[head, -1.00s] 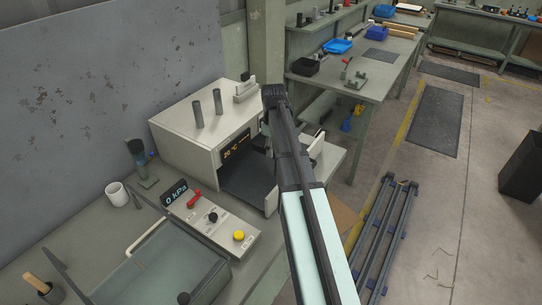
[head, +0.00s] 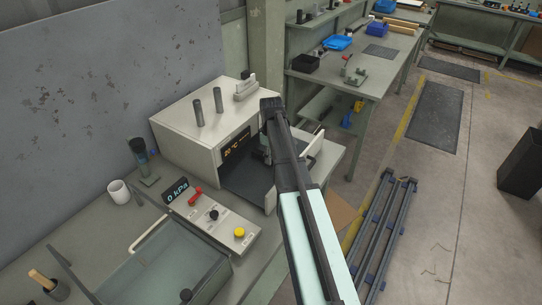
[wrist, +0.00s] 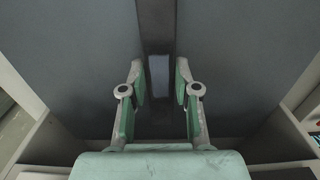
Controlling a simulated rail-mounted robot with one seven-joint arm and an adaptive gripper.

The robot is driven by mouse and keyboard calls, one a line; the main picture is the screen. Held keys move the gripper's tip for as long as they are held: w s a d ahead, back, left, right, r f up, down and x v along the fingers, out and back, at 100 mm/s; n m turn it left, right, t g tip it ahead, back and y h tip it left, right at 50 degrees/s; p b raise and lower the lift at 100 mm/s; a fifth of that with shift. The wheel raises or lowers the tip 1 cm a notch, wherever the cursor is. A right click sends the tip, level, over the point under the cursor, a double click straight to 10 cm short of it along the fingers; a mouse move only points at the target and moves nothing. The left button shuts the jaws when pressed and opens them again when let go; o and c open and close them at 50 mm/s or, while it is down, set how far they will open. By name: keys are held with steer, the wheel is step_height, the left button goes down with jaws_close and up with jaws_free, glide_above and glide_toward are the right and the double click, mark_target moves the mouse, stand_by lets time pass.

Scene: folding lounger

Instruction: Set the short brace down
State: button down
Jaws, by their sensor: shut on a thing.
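My gripper (wrist: 159,88) shows in the wrist view with its green-padded fingers on both sides of a dark grey bar, which I take to be the short brace (wrist: 157,30). The fingers are shut on it. The bar runs up the middle of the picture to the top edge, and a paler patch shows on it between the fingers. Below it is a dark grey surface. In the head view my arm reaches to the open front of a cream oven-like box (head: 190,133). My arm and the box largely hide the gripper there, and I cannot make out the brace.
The box has pale side walls close to my gripper. Its display reads about 20 °C. Two grey cylinders (head: 208,102) stand on top. In front are a control panel with a yellow button (head: 239,232) and a glass-lidded tank (head: 165,275). Blue-grey rails (head: 385,225) lie on the floor at right.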

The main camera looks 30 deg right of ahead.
steer(key=c, duration=0.8)
jaws_free()
steer(key=shift+c, duration=0.2)
step_height(320, 180, up, 12)
steer(key=b, duration=0.2)
steer(key=shift+r, duration=0.1)
